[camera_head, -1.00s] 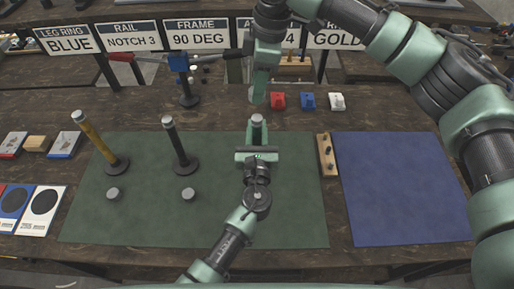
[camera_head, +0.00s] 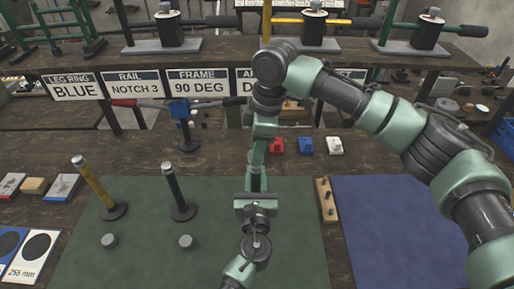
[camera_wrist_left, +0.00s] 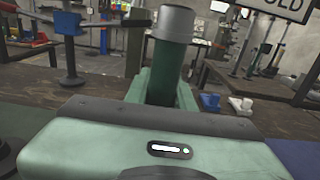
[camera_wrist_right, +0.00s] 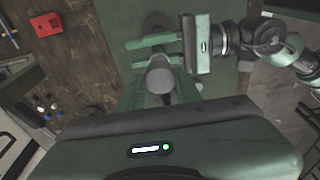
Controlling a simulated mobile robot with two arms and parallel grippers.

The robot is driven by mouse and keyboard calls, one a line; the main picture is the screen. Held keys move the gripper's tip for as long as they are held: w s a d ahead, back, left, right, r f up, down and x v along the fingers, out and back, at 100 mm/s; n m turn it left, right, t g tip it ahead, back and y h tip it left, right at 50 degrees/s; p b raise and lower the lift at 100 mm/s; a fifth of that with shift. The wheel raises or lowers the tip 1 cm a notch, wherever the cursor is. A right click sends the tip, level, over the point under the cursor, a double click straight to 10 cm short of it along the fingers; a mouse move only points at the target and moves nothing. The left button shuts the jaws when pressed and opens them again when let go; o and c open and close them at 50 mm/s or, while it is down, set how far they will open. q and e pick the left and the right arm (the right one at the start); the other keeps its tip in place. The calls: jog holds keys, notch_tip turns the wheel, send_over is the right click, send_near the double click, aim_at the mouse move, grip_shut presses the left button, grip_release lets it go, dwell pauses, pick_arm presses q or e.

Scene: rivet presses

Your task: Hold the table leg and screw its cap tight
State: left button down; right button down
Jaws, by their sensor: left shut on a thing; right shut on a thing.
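The green table leg (camera_wrist_left: 165,75) stands upright with its grey cap (camera_wrist_left: 175,22) on top in the left wrist view. My left gripper (camera_head: 256,196) is shut around the leg below the cap. My right gripper (camera_head: 257,164) comes down from above and is shut on the cap. In the right wrist view the cap (camera_wrist_right: 160,76) shows between the right fingers, with my left gripper (camera_wrist_right: 165,45) just beyond. In the head view my right gripper largely hides the cap. I cannot tell how far the cap is screwed down.
A yellow leg (camera_head: 95,185) and a black leg (camera_head: 177,190) stand on the green mat (camera_head: 150,268), with two loose grey caps in front. A wooden block (camera_head: 327,200) stands beside the blue mat (camera_head: 400,230). Red, blue and white pieces sit behind. The blue mat is clear.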

jog(key=shift+f, duration=0.75)
jog(key=shift+f, duration=0.6)
